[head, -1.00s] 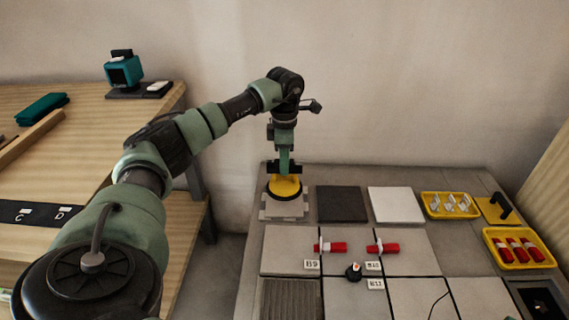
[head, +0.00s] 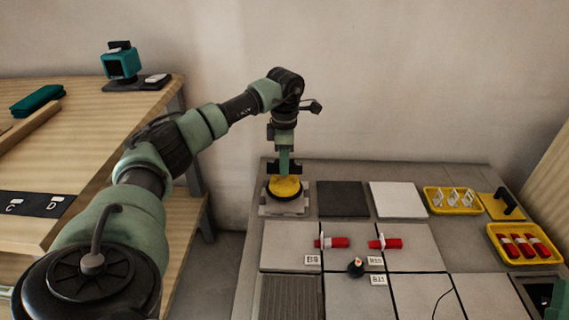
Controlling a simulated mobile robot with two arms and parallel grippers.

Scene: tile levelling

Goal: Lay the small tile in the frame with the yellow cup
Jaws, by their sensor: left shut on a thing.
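My left gripper (head: 284,164) is shut on the yellow cup (head: 285,186), from above. The cup has a dark round base and is at the grey stand (head: 297,209) at the back left of the work table; I cannot tell whether it touches it. A dark tile (head: 342,199) and a white tile (head: 397,199) lie to its right; I cannot tell which one the task means. A ribbed grey-brown bed (head: 291,297) at the front left, cut off below, may be the frame. My right gripper is not recognisable in view.
Laid grey tiles (head: 289,240) carry two red-and-white pieces (head: 336,242), a black knob (head: 356,268) and label cards. Yellow trays (head: 452,193) with clips and red wedges stand at the right. A wooden bench (head: 80,130) is at the left.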

